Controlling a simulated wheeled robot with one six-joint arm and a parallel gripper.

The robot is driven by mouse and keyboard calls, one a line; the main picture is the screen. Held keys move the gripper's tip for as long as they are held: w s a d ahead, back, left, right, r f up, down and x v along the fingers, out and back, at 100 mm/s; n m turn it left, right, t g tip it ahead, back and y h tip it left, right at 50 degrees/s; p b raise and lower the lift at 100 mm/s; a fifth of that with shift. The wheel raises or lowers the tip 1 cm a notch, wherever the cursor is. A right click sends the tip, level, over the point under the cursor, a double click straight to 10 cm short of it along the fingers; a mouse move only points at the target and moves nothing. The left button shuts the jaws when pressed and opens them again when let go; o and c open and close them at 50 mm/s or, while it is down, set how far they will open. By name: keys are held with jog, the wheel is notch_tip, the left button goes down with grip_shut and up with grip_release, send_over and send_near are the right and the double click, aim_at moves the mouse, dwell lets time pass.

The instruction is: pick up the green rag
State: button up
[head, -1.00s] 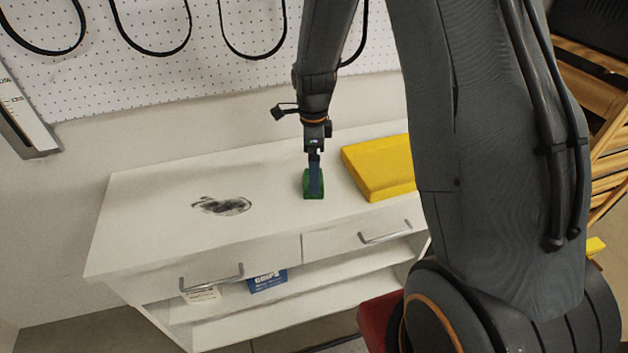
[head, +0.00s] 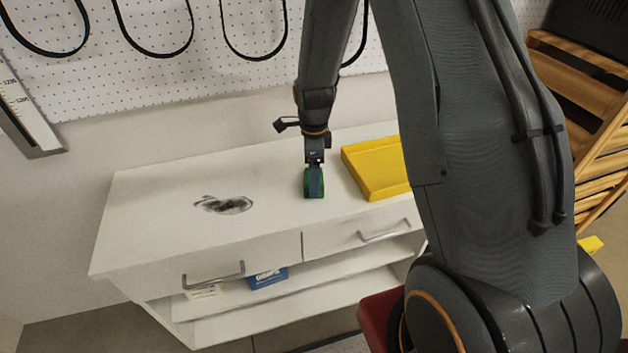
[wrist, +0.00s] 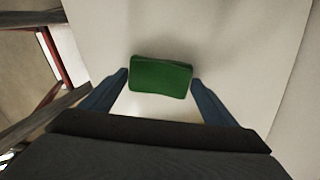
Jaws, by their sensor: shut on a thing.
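The green rag (wrist: 160,77) is a small folded block in the wrist view, between the two blue fingers of my gripper (wrist: 161,86). My gripper is shut on it. In the head view the rag (head: 307,186) shows as green edges around the finger of my gripper (head: 315,184), over the white cabinet top (head: 270,185). The finger hides part of it there. I cannot tell whether the rag touches the top or is just above it.
A yellow tray (head: 375,172) lies close to the right of the rag. A dark smudge (head: 224,204) marks the cabinet top to the left. The left part of the top is otherwise clear. A perforated white board (head: 200,65) with hanging black loops stands behind.

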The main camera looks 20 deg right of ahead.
jog(key=shift+r, duration=0.1)
notch_tip(320, 180, up, 10)
jog(key=b, duration=0.3)
dwell(0.3)
